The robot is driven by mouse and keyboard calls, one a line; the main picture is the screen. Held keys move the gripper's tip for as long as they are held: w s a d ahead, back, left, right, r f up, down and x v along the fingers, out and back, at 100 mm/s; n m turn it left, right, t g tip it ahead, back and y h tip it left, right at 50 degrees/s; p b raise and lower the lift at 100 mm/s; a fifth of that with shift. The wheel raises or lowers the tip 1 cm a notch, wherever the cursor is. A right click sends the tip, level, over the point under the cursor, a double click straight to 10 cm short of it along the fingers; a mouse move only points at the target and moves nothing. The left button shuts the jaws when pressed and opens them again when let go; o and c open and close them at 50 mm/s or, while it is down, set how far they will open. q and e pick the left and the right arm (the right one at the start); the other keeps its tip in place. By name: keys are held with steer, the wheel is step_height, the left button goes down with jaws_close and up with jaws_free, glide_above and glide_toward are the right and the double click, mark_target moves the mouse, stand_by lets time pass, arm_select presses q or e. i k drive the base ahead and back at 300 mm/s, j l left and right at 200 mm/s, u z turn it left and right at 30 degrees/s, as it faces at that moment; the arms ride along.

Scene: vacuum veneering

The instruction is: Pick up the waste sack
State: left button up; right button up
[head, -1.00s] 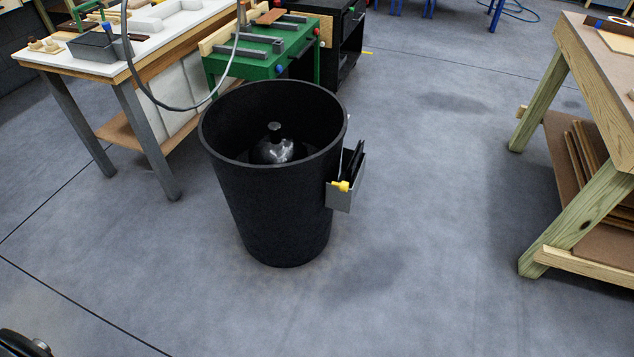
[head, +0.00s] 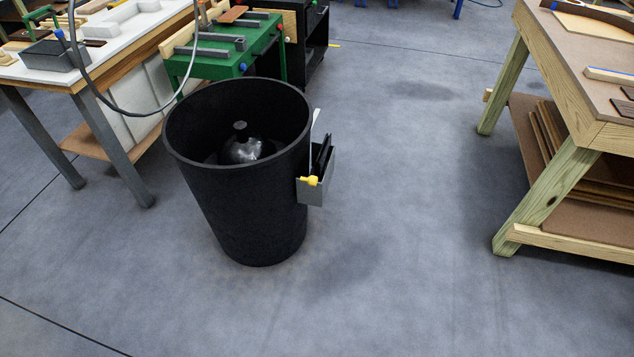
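The waste sack (head: 243,150) is a dark, shiny bundle with a knotted top (head: 240,126). It sits down inside a tall black bin (head: 240,213) that stands upright on the floor, left of the middle in the head view. The sack's lower part is hidden by the bin's wall. Neither of my grippers is in view.
A grey holder (head: 315,186) with a yellow piece hangs on the bin's right side. A white-topped bench (head: 125,30) and a green workbench (head: 215,62) stand behind left. A wooden table (head: 597,100) stands right. Open floor (head: 410,180) lies between bin and table.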

mark_target(244, 147)
steer(key=i+j+u, duration=0.25)
steer(key=i, duration=0.2)
steer(key=i+j+u, duration=0.2)
steer(key=i, duration=0.3)
steer(key=j, duration=0.1)
